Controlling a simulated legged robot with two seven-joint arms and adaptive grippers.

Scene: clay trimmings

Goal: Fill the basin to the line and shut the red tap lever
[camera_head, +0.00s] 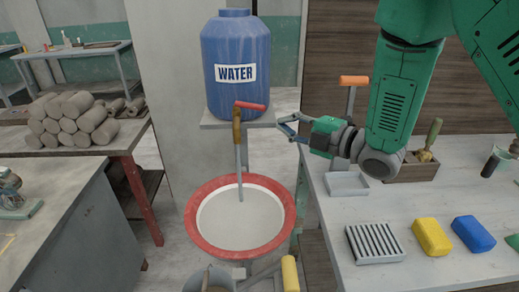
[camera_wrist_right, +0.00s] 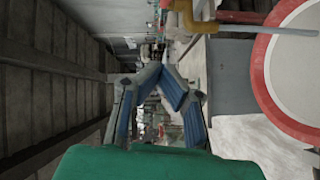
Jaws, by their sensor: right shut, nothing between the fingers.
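The blue water jug (camera_head: 236,75) stands on a grey shelf. Below it is a brass tap (camera_head: 237,130) with a red lever (camera_head: 250,106) pointing right. A thin grey column drops from the tap into the basin; I cannot tell whether it is pipe or water. The red-rimmed basin (camera_head: 197,232) has a pale inside; no fill line is distinguishable. My right gripper (camera_head: 284,123) is shut and empty, right of the tap and apart from the lever. In the wrist view the gripper (camera_wrist_right: 160,76) shows beside the brass tap (camera_wrist_right: 183,17) and basin rim (camera_wrist_right: 262,80). My left gripper is out of view.
The right table holds a white tray (camera_head: 346,192), a ribbed grey block (camera_head: 375,244), yellow (camera_head: 431,237) and blue (camera_head: 473,233) blocks and a wooden box (camera_head: 412,171). Clay rolls (camera_head: 72,117) are stacked at left. An orange-topped handle (camera_head: 354,81) stands behind my right gripper.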

